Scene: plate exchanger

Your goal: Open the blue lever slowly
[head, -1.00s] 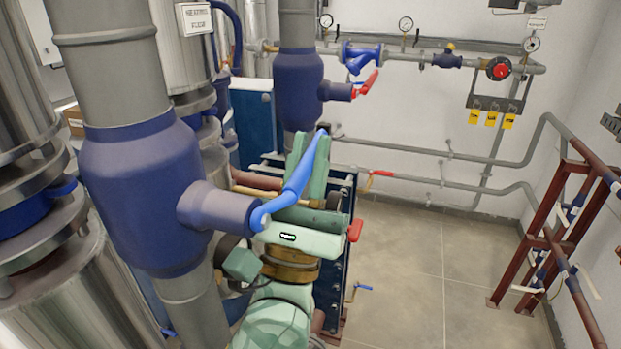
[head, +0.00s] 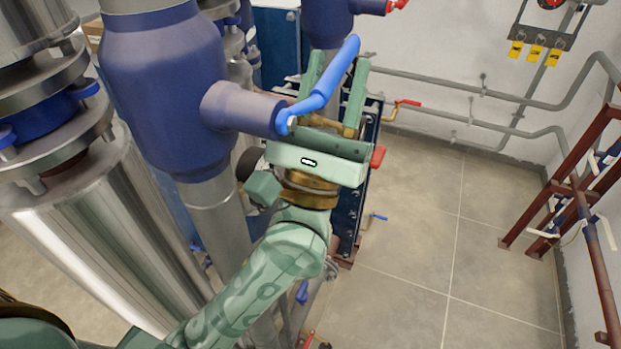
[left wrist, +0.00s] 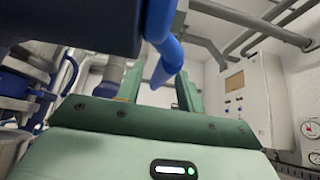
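The blue lever (head: 325,88) is joined to the side stub of a thick blue-purple valve body (head: 165,85) on a vertical pipe. The lever slants up and away to the right. My left gripper (head: 337,66) is pale green and comes from below, with its two fingers spread apart on either side of the lever. In the left wrist view the lever (left wrist: 162,40) runs above the palm toward the gap between the fingers (left wrist: 157,85). Gaps show beside it, and I cannot tell whether a finger touches it. My right gripper is not in view.
Large steel cylinders (head: 100,225) stand at the left. A dark blue plate stack (head: 352,190) with small red and blue handles stands behind my left gripper. A red-brown pipe rack (head: 560,190) is at the right. The tiled floor (head: 430,210) between is clear.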

